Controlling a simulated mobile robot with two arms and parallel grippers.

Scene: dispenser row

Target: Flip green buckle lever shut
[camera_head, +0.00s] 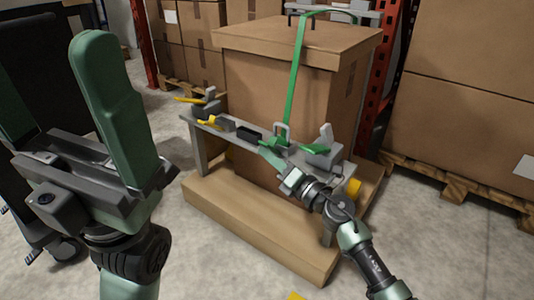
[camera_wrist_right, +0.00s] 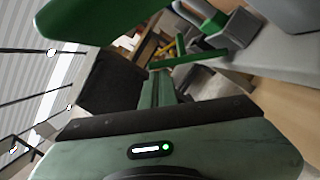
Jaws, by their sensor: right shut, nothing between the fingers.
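The green strap (camera_head: 295,85) runs over the tall cardboard box and down its front to the green buckle (camera_head: 281,141) on a grey bench. A green lever (camera_head: 313,150) sticks out to the right of the buckle, lying low. My right gripper (camera_head: 268,155) is shut and empty, with its fingertips just left of and below the buckle. I cannot tell whether they touch it. In the wrist view the right fingers (camera_wrist_right: 158,92) point toward a thin green bar (camera_wrist_right: 188,60). My left gripper (camera_head: 108,105) is raised in the left foreground, away from the buckle; its opening is unclear.
The grey bench (camera_head: 195,143) carries yellow-handled (camera_head: 213,122) and grey clamp parts (camera_head: 324,147) on both sides of the buckle. The box (camera_head: 265,110) stands behind it on a low brown platform (camera_head: 255,233). Stacked boxes on a pallet (camera_head: 455,187) stand at right. Floor in front is open.

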